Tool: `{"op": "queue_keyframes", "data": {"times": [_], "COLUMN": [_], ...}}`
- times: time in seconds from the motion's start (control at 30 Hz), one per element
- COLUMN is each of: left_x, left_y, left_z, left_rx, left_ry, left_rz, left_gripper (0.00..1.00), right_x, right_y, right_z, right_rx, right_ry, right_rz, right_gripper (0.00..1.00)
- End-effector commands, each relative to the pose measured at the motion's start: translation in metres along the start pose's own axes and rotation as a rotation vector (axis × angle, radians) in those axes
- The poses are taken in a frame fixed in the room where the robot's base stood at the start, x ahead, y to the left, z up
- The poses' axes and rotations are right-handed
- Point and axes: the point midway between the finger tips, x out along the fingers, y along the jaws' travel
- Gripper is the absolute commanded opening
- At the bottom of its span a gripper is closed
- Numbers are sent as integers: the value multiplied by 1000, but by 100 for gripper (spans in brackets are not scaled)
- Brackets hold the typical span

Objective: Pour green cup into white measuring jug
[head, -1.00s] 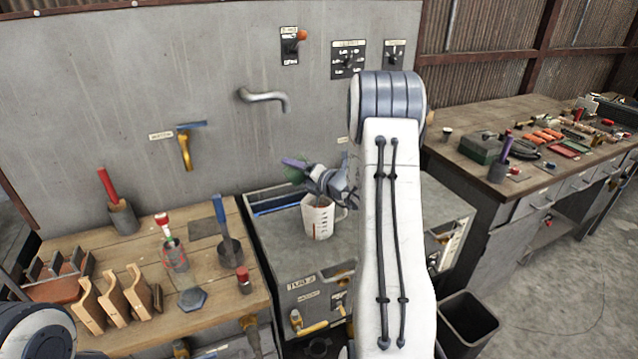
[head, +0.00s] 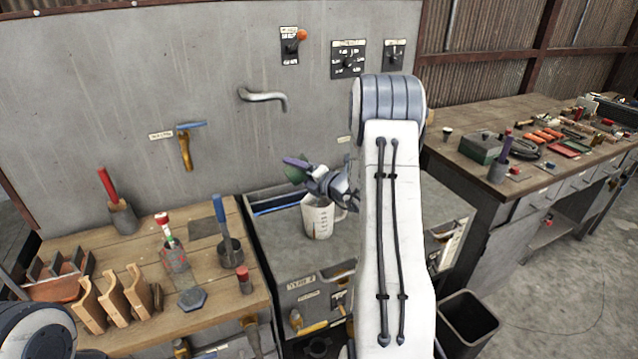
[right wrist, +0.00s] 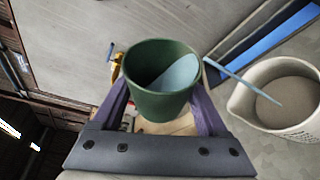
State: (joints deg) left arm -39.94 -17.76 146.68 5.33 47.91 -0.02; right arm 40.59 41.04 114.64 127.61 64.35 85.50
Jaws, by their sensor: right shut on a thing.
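The green cup (head: 293,174) is between the purple fingers of my right gripper (head: 299,168), tilted above and to the left of the white measuring jug (head: 318,220). In the right wrist view the gripper is shut on the cup (right wrist: 160,103). Light blue liquid (right wrist: 178,77) shows inside the cup, and a thin blue stream runs from its rim to the mouth of the jug (right wrist: 285,98). The jug stands upright on the grey cabinet top, its handle to the right. How full it is cannot be told. My left gripper is out of view.
A bent spout (head: 264,97) sticks out from the wall panel above the jug. The wooden bench (head: 205,285) at left holds tools and pots. The grey cabinet top (head: 300,258) in front of the jug is clear. A dark bin (head: 468,322) stands at lower right.

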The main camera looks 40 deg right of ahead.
Motion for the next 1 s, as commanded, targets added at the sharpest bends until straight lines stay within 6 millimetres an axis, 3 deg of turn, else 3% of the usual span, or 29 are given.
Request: {"op": "queue_keyframes", "data": {"times": [1.0], "left_x": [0], "left_y": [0], "left_z": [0], "left_rx": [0], "left_ry": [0], "left_rz": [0], "left_gripper": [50], "right_x": [0], "right_y": [-2], "right_z": [1], "right_rx": [100], "right_ry": [0], "right_rz": [42], "right_gripper": [10]}}
